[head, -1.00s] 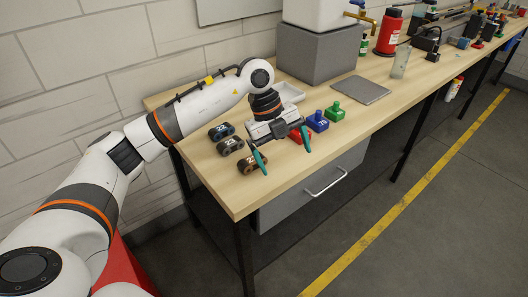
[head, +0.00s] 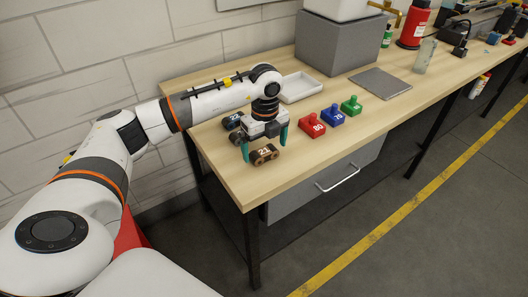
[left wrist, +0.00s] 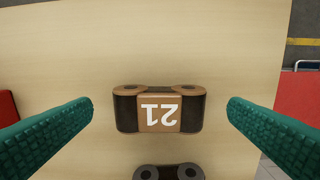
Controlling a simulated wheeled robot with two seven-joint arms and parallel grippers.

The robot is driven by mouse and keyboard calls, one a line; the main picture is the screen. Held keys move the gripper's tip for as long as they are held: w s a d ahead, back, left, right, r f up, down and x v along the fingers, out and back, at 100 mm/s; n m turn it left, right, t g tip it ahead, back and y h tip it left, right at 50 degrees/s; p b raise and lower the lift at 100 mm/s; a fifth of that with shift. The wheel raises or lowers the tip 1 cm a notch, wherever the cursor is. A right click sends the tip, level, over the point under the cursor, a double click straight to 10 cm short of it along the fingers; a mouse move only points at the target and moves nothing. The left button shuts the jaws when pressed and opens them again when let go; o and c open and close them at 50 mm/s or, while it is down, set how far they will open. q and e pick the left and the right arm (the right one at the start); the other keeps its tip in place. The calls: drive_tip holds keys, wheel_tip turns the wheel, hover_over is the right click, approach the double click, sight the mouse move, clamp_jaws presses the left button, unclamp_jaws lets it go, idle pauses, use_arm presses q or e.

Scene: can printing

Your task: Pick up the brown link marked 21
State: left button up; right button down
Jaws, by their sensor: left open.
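The brown link marked 21 (head: 264,154) lies on the wooden table near its front left edge. In the left wrist view the link (left wrist: 160,112) lies crosswise between my fingers, its number upside down, with a gap on both sides. My left gripper (head: 265,148) is open, with its green fingers pointing down over the link. The fingers also show in the left wrist view (left wrist: 160,118), touching nothing. My right gripper is not in view.
A dark link (head: 233,121) lies behind the brown one; another is mostly hidden by my gripper. Red (head: 312,124), blue (head: 333,115) and green (head: 351,105) blocks with knobs stand to the right. A white tray (head: 299,87) and grey plate (head: 380,83) lie farther back.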

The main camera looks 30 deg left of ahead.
use_arm(q)
wheel_tip(320, 180, down, 2)
drive_tip(key=shift+f, duration=0.15)
drive_tip(key=c, duration=1.1)
